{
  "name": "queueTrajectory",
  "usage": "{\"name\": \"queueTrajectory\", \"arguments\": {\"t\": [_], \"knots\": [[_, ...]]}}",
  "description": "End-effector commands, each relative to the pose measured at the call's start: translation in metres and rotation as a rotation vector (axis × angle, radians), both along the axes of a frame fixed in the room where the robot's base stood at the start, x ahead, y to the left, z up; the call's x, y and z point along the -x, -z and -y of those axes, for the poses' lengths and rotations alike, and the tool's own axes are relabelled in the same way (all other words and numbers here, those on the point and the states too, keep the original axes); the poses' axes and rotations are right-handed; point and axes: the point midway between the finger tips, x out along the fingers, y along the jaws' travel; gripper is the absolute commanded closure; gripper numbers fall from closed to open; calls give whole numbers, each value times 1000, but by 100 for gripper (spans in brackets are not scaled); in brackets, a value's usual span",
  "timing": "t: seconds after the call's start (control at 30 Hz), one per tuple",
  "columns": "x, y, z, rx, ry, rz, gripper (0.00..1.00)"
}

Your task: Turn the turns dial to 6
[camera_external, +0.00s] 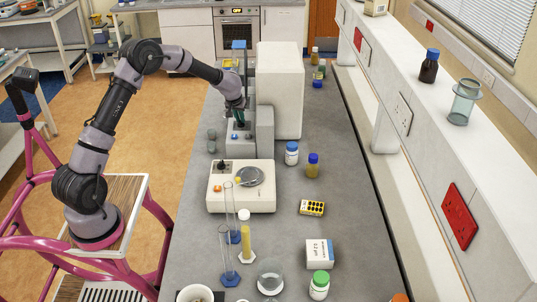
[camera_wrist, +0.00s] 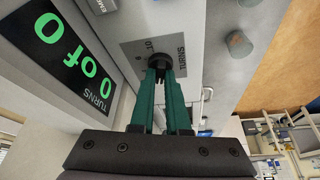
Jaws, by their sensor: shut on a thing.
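The turns dial (camera_wrist: 238,43) is a small black knob on a grey panel marked "TURNS" in the wrist view. A display (camera_wrist: 75,50) beside it reads "0 of 0" in green, with "TURNS" under it. In the external view my gripper (camera_external: 241,120) reaches down to the grey machine (camera_external: 264,130) on the bench, and the dial is hidden there.
In the external view, a white device with a round plate (camera_external: 225,205) stands in front of the machine.

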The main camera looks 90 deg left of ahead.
Motion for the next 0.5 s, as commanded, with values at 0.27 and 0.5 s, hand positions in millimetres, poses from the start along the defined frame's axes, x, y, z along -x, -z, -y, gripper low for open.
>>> {"name": "queueTrajectory", "arguments": {"t": [0.27,0.5], "knots": [[2,0,-1,1,171,3,100],[4,-1,-2,1,392,5,100]]}}
